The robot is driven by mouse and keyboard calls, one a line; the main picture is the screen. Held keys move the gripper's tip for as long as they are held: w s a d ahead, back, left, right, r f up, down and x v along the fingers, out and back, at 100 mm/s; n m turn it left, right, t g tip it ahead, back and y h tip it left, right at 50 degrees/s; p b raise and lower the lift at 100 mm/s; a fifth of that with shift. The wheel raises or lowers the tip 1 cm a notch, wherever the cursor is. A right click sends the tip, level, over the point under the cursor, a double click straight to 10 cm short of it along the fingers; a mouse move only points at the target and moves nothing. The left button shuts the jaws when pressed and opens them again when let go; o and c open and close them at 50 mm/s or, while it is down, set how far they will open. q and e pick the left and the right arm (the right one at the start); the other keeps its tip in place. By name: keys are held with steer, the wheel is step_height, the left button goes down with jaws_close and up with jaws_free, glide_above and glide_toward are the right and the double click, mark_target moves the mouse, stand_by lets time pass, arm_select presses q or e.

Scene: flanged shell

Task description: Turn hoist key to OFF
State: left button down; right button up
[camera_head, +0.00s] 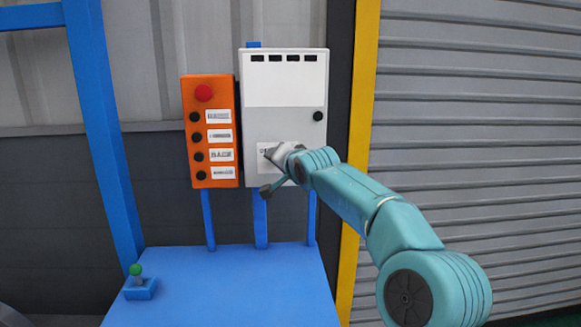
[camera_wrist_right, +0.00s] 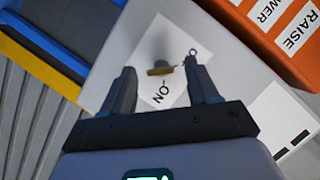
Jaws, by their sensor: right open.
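The hoist key (camera_wrist_right: 160,71) is a small brass-coloured key in a grey lock on a white label plate (camera_wrist_right: 178,90) in the right wrist view. The plate shows "ON" and a partly hidden second word. My right gripper (camera_wrist_right: 163,84) is open, with one dark finger on each side of the key and gaps between. In the head view my right gripper (camera_head: 270,158) is in front of the plate on the grey control box (camera_head: 287,100) and hides the key there. My left gripper is not in view.
An orange button box (camera_head: 211,130) with a red button (camera_head: 204,92) stands left of the grey box. A blue table (camera_head: 220,290) with a green-knobbed lever (camera_head: 136,270) is below. A yellow post (camera_head: 361,110) and a grey shutter (camera_head: 470,110) are at right.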

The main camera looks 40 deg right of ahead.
steer(key=b+v, duration=0.4)
steer(key=v, duration=1.1)
steer(key=shift+s+a, duration=0.1)
steer(key=shift+s+f, duration=0.1)
